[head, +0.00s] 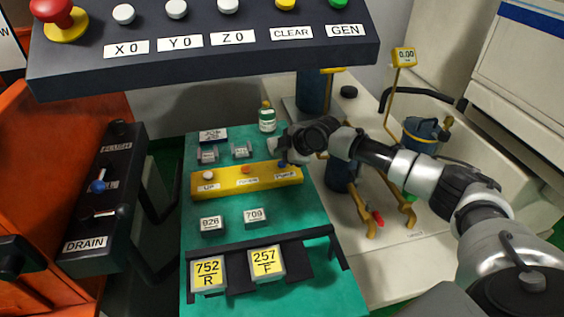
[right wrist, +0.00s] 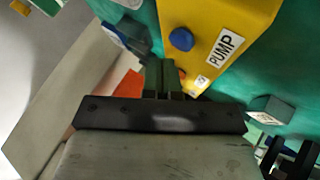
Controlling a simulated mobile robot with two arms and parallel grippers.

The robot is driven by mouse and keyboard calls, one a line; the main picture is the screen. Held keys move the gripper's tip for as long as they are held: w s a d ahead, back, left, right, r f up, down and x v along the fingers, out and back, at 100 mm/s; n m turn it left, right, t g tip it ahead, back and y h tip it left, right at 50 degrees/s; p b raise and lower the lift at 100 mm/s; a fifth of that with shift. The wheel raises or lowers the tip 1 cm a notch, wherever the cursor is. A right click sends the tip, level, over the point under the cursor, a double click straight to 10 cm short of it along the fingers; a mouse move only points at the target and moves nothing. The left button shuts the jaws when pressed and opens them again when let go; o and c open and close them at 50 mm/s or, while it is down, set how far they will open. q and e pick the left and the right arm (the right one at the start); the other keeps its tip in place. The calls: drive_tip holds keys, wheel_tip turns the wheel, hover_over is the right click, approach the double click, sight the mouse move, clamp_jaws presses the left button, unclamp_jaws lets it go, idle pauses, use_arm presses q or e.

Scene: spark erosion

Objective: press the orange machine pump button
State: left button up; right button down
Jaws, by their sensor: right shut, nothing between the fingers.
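A yellow control box (head: 222,186) lies on the green top, with a white button (head: 208,175), an orange button (head: 246,170) and a blue button (head: 282,164). In the right wrist view the blue button (right wrist: 181,39) sits beside a label reading PUMP (right wrist: 225,46). My right gripper (head: 283,152) is shut and empty at the right end of the box, close to the blue button. In the right wrist view its fingertips (right wrist: 164,76) are just below that button; I cannot tell the exact gap. My left gripper is not in view.
An orange machine (head: 38,150) at the left carries a dark panel (head: 88,220) with a blue knob and a DRAIN label. A dark console (head: 205,62) overhangs the top. Number blocks lie in front of the box.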

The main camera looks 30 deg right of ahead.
drive_tip(key=shift+r+p, duration=2.15)
drive_tip(key=shift+r, duration=0.4)
drive_tip(key=shift+f, duration=0.1)
